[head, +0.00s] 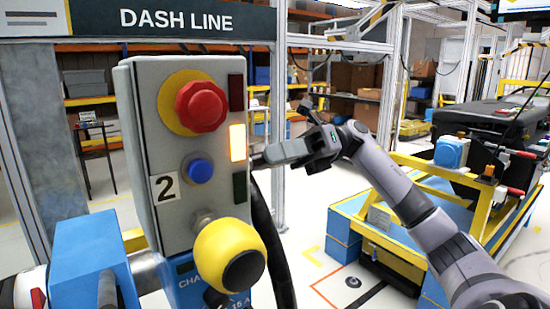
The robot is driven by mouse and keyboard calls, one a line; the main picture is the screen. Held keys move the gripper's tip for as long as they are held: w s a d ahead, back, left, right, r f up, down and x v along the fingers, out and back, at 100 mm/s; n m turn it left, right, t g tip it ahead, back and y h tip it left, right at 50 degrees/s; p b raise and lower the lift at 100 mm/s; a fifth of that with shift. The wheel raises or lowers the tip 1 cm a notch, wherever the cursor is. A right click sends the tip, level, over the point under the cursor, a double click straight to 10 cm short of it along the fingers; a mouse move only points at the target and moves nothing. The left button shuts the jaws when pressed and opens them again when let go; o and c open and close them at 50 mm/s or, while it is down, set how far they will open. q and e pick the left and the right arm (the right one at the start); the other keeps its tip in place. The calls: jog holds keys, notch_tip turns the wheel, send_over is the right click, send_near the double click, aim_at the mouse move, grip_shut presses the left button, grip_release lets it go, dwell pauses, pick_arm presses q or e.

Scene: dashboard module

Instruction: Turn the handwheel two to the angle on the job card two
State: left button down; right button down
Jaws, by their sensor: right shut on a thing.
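I see no wheel that I can pick out as handwheel two, and no job card that I can read. My left gripper is not in view.
The box carries a red button (201,106), a blue button (200,169), a lit amber lamp (237,142) and a yellow-black knob (228,255). A black cable (272,245) hangs beside it. A yellow-framed blue cart (385,240) stands at right. Shelves fill the back.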

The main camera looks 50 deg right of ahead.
jog(key=c, duration=0.8)
grip_release()
jog(key=shift+c, duration=0.2)
jog(key=b+v, duration=0.1)
jog(key=v, duration=0.6)
jog(key=shift+d+b, duration=0.15)
jog(key=shift+b, duration=0.2)
